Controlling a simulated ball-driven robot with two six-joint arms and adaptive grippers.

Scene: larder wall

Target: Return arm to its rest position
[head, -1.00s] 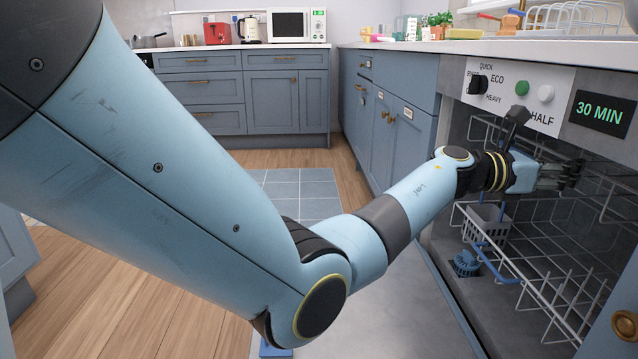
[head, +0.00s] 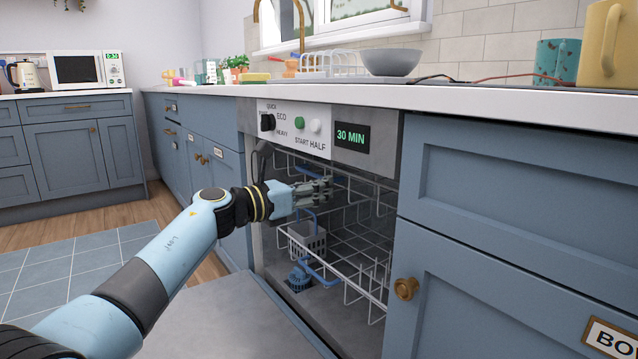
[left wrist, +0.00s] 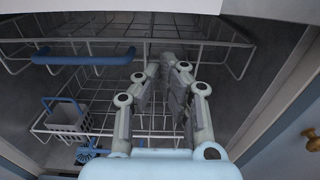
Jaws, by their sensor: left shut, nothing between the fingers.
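My left arm comes in from the lower left in the head view. My left gripper (head: 322,189) is at the mouth of the dishwasher (head: 395,158), just below its control panel, in front of the upper rack. In the left wrist view the left gripper (left wrist: 167,68) has its fingers close together with nothing between them. Behind them are the white wire racks (left wrist: 140,122). My right gripper is not in view.
A grey cutlery basket (head: 306,240) and a blue spray part (head: 298,278) sit low in the dishwasher. Drawers and a cupboard (head: 500,250) stand close on the right. The worktop (head: 480,101) runs above. Floor (head: 110,222) is open at the left.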

